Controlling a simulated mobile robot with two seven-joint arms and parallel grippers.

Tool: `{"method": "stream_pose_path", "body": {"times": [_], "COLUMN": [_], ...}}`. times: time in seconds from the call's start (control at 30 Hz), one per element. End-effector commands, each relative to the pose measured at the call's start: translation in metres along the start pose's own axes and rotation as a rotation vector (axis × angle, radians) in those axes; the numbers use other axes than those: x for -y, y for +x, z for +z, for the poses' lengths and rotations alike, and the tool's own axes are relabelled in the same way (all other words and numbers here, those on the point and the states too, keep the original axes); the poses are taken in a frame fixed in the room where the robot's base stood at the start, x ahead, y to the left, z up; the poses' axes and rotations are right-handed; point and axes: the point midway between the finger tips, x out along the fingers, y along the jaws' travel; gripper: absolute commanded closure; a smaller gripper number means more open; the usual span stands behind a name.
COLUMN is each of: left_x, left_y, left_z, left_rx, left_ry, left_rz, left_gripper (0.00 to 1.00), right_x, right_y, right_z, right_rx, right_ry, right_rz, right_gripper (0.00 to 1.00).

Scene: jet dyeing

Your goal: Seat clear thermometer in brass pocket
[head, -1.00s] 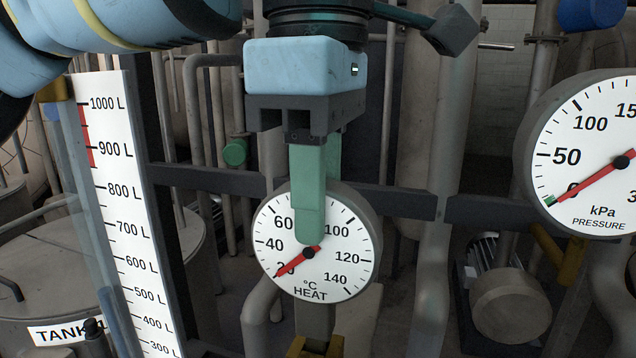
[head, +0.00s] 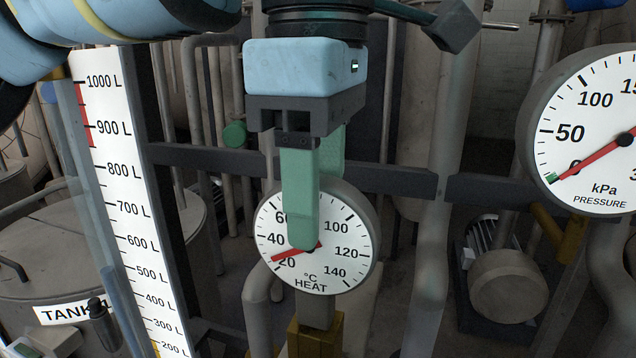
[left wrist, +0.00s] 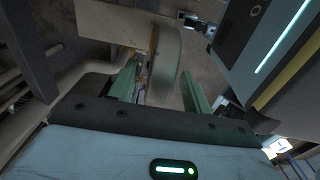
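The thermometer (head: 342,262), a round white dial marked °C HEAT in a grey case, stands upright. Its grey stem (head: 318,312) runs down into the brass pocket (head: 315,343); the stem's lower end is hidden. Its red needle points between 20 and 40. My left gripper (head: 308,215) straddles the dial from above, one green finger in front of the face and one behind. In the left wrist view the dial case (left wrist: 165,65) shows edge-on between the fingers (left wrist: 160,85), with a gap visible on the face side; the gripper is open. My right gripper is out of view.
A kPa pressure gauge (head: 590,110) is at the right. A white litre scale (head: 120,180) with a clear tube stands at the left, by a tank (head: 30,260). A dark horizontal rail (head: 400,178) and pipes run behind the dial.

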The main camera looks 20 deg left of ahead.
Motion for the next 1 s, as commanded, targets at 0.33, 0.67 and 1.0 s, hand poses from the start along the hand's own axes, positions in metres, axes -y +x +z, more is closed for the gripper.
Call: {"method": "stream_pose_path", "body": {"times": [0.33,0.67,1.0], "left_x": [-0.001,-0.001,0.0], "left_y": [-0.007,-0.054,-0.078], "left_z": [0.001,0.001,0.0], "left_rx": [0.0,0.002,0.0], "left_ry": [0.0,0.0,0.0], "left_rz": [0.0,-0.001,0.0], "left_gripper": [0.51,0.51,0.51], "right_x": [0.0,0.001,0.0], "right_y": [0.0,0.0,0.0], "right_z": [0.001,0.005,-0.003], "right_rx": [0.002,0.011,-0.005], "right_ry": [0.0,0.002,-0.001], "right_rz": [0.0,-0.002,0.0], "right_gripper": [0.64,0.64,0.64]}}
